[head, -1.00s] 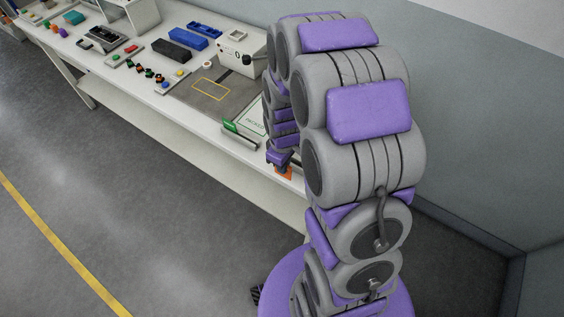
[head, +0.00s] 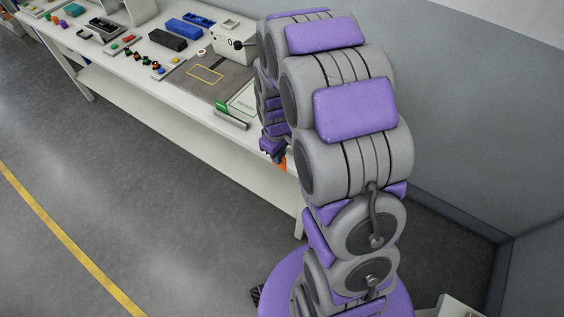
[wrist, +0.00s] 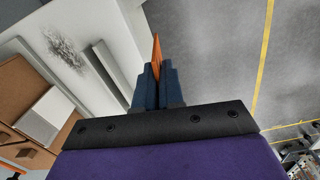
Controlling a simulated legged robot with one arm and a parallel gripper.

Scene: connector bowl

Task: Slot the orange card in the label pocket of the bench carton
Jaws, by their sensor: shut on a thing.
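My gripper (wrist: 154,84) is shut on the orange card (wrist: 156,53). In the wrist view the card stands edge-on between the fingers and sticks out past their tips. In the head view my gripper (head: 272,148) hangs by the front edge of the bench, and only a sliver of the orange card (head: 282,162) shows beside my arm. A brown carton (wrist: 14,72) with a pale panel (wrist: 46,116) is at the left of the wrist view, apart from the card. I cannot tell whether that panel is the label pocket. My arm hides that part of the bench in the head view.
The white bench (head: 130,93) runs along the wall. The floor in front is clear.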

